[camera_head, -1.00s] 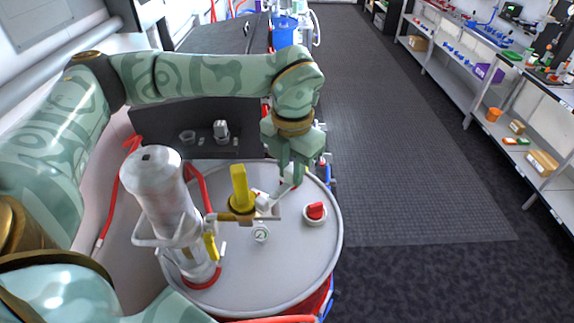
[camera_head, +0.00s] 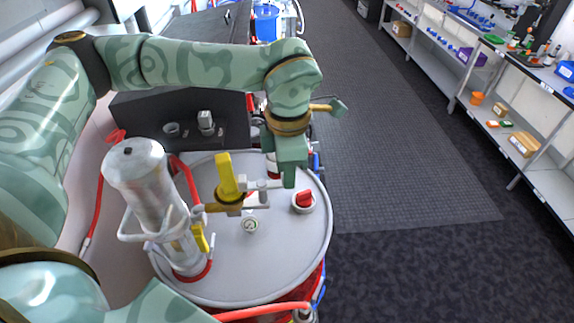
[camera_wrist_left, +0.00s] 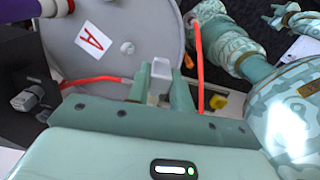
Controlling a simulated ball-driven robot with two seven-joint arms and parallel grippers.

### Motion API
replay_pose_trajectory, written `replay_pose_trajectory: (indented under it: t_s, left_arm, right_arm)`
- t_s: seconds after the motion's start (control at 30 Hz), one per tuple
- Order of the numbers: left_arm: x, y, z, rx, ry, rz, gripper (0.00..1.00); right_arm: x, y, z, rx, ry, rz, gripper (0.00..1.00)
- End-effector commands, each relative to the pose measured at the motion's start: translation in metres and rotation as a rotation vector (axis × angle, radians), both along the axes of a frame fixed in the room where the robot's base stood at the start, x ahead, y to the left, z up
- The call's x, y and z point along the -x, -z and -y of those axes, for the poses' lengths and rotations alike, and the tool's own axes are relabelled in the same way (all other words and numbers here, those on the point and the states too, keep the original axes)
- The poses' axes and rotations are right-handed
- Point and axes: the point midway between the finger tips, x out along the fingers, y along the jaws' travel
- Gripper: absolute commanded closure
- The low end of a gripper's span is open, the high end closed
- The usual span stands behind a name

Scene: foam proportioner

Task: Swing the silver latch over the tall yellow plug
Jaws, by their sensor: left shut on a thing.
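The tall yellow plug (camera_head: 226,174) stands upright in a brass-coloured collar on the grey drum lid. The silver latch (camera_head: 264,185) reaches from beside the plug's right side to my left gripper (camera_head: 286,182); it lies beside the plug, not over it. My left gripper points down above the lid, with its fingers shut on the latch's outer end. In the left wrist view, a pale grey block, the latch end (camera_wrist_left: 160,76), sits between the fingers of my left gripper (camera_wrist_left: 164,92). The fingertips are partly hidden in the head view.
A tall clear-and-silver cylinder (camera_head: 145,180) stands left of the plug. A red knob (camera_head: 305,199) is right of it, and a small gauge (camera_head: 250,225) is in front. A black box (camera_head: 180,122) stands behind the drum. The floor to the right is clear.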

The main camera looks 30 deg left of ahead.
Motion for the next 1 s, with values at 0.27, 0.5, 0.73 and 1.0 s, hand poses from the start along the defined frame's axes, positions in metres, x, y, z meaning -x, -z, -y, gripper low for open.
replay_pose_trajectory:
  t_s: [0.27,0.5,0.73,1.0]
  left_arm:
    - [0.0026,-0.0004,0.002,0.0,0.068,0.001,1.0]
    - [0.0031,-0.0005,0.0023,0.0,0.079,0.001,1.0]
    - [0.0031,-0.0005,0.0023,0.0,0.078,0.001,0.73]
    - [0.0031,-0.0003,0.0022,0.001,0.077,0.001,0.56]
  right_arm:
    - [-0.0001,0.0012,0.0,0.0,0.0,0.0,0.56]
    - [-0.0003,0.0012,0.0001,0.0,0.0,0.0,0.56]
    - [-0.0003,0.0012,0.0003,0.0,0.0,0.0,0.56]
    - [-0.0004,0.0013,0.0003,0.001,0.0,0.0,0.56]
